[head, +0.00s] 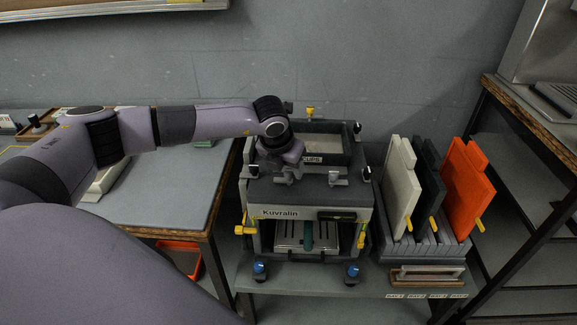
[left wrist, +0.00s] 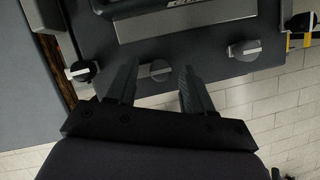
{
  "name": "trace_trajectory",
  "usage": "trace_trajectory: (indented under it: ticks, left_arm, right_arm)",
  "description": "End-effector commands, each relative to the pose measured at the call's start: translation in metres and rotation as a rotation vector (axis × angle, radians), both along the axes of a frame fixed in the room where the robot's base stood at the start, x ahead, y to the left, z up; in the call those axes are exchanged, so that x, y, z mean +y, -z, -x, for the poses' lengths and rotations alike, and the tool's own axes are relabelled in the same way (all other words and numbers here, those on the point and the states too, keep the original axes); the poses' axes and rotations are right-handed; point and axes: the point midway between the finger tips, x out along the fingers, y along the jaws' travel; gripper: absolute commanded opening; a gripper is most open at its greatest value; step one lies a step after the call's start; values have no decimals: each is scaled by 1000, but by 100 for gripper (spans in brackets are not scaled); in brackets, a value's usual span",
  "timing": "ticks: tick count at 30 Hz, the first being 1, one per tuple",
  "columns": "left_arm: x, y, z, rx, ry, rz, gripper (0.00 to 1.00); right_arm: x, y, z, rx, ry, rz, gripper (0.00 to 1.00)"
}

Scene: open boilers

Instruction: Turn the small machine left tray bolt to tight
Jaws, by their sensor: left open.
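The small machine (head: 285,197), marked Kuvralin, stands on a grey bench in the head view. Its top carries a dark tray (head: 335,157). Knobs with pale bars sit along the top, including a left one (head: 253,172) and a right one (head: 366,174). My left gripper (head: 287,176) is over the top's front left. In the left wrist view my left gripper (left wrist: 155,68) is open, with a grey round knob (left wrist: 157,71) showing between its fingers. A left knob (left wrist: 82,71) and a right knob (left wrist: 245,50) flank it. I cannot tell whether the fingers touch the middle knob.
A rack (head: 425,247) right of the machine holds white, dark and orange panels. A grey table (head: 170,195) stands left, with an orange bin (head: 180,258) below. A wood-edged shelf unit (head: 530,118) stands right. Blue knobs (head: 260,268) sit at the machine's base.

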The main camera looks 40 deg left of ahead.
Motion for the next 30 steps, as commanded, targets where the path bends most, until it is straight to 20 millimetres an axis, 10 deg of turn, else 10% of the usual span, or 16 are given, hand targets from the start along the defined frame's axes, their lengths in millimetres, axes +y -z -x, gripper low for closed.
trace_trajectory:
  ticks: [11,17,30]
  left_arm:
    - [0,8,-3,0,2,0,52]
    - [0,7,-3,0,2,0,0]
    - [1,9,-2,0,77,1,0]
  right_arm:
    - [0,-1,0,0,0,0,41]
    - [0,-1,0,0,0,0,41]
    - [0,7,0,0,0,0,41]
